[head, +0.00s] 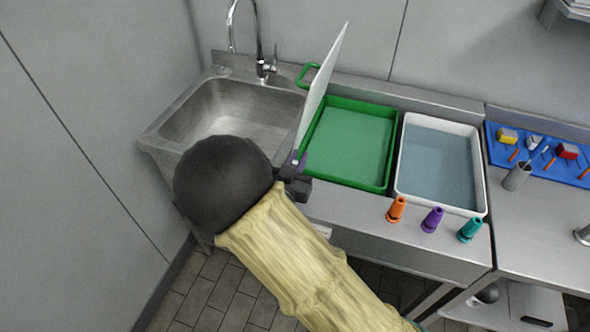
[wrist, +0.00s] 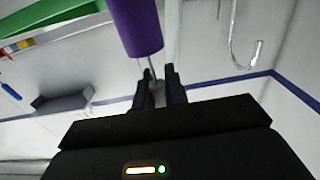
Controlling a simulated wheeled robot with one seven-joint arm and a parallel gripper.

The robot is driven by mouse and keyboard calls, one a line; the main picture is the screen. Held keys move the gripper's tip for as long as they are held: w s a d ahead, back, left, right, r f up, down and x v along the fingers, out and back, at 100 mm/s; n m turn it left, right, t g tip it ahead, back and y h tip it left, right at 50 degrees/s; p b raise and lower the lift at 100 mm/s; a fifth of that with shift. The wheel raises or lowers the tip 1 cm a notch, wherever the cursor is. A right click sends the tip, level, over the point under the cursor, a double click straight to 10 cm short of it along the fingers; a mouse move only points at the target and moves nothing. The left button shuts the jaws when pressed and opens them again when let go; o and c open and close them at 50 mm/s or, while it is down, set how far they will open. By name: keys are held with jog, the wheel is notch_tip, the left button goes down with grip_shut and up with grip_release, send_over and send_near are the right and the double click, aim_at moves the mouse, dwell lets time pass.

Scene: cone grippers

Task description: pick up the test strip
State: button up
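I cannot make out a thing that is clearly the test strip. My gripper (head: 298,170) is beside the green tray's near left corner, next to the sink. In the wrist view, my gripper's fingers (wrist: 159,88) are close together around a small grey part. A thin metal rod runs from there to a purple cylinder (wrist: 135,25). A bit of purple (head: 298,159) also shows by the gripper in the head view. A thin white panel (head: 322,85) stands tilted just above the gripper; I cannot tell whether it is held.
The green tray (head: 387,185) and a white tray (head: 478,170) hold liquid. A blue mat (head: 495,152) with small items and a grey cup (head: 516,178) are right. The sink (head: 225,110) is left.

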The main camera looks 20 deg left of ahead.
jog(key=shift+w, duration=0.1)
grip_shut()
notch_tip(320, 180, up, 10)
dwell(0.5)
dwell(0.7)
